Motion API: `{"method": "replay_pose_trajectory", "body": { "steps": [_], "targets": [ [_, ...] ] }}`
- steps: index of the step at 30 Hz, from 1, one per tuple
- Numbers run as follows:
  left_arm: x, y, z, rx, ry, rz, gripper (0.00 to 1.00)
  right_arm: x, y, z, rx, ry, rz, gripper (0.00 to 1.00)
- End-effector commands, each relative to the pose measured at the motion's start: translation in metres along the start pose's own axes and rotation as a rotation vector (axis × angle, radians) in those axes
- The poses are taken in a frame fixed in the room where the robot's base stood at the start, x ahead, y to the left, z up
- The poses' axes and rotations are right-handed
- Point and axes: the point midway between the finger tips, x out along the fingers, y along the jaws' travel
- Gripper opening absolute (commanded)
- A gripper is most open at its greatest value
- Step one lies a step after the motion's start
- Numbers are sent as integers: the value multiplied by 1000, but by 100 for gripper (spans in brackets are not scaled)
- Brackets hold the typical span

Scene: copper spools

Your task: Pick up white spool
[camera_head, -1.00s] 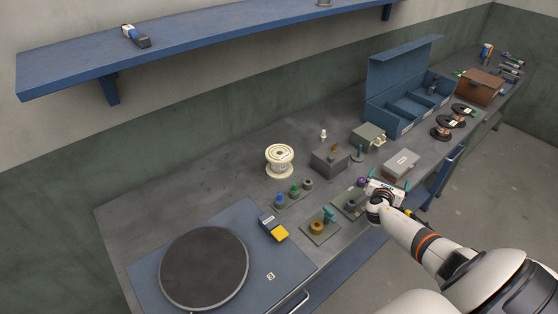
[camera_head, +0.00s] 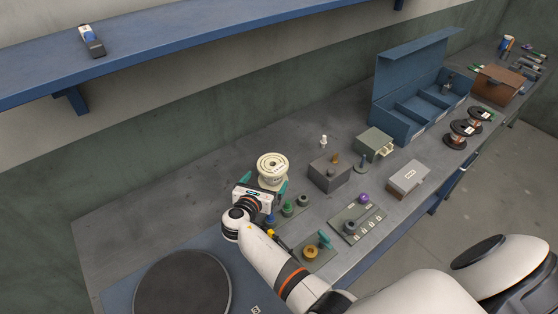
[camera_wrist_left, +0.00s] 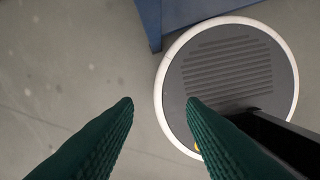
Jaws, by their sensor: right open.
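The white spool (camera_head: 272,165) stands upright on the grey workbench in the head view. My right gripper (camera_head: 265,180) is just in front of it, reaching in from the lower right. Its teal fingers are apart, one toward each side of the spool. The gripper body hides part of the spool's lower front, and I cannot tell whether a finger touches it. My left gripper (camera_wrist_left: 160,102) shows only in the left wrist view; its fingers are apart with nothing between them, above the floor.
Green and dark knobs (camera_head: 289,208) stand close to the right of my right gripper. A grey box (camera_head: 329,175), a green-grey box (camera_head: 374,143) and an open blue case (camera_head: 412,104) stand farther right. A dark round turntable (camera_head: 183,287) lies front left. The bench left of the spool is clear.

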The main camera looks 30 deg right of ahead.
Motion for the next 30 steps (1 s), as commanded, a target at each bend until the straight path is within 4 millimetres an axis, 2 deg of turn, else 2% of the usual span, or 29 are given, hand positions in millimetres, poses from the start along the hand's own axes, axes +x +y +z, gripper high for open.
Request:
{"method": "replay_pose_trajectory", "body": {
  "steps": [1,4,9,15,20,27,30],
  "targets": [
    [1,0,1,0,-1,1,37,-8,-8,4,13,-18,-9,100],
    [9,2,0,1,-1,2,37,-6,-14,9,22,-29,-17,100],
    [33,10,-12,3,12,12,37,24,-15,13,23,-28,-17,100],
    [49,14,-29,2,36,17,37,50,-15,11,23,-29,-17,100],
    [57,13,-27,2,32,16,37,60,-15,11,22,-29,-17,100],
    [90,8,-18,-1,11,10,37,93,-14,16,23,-29,-17,100],
    [96,6,-18,-1,11,9,37,102,-14,14,23,-29,-16,100]
  ]
}}
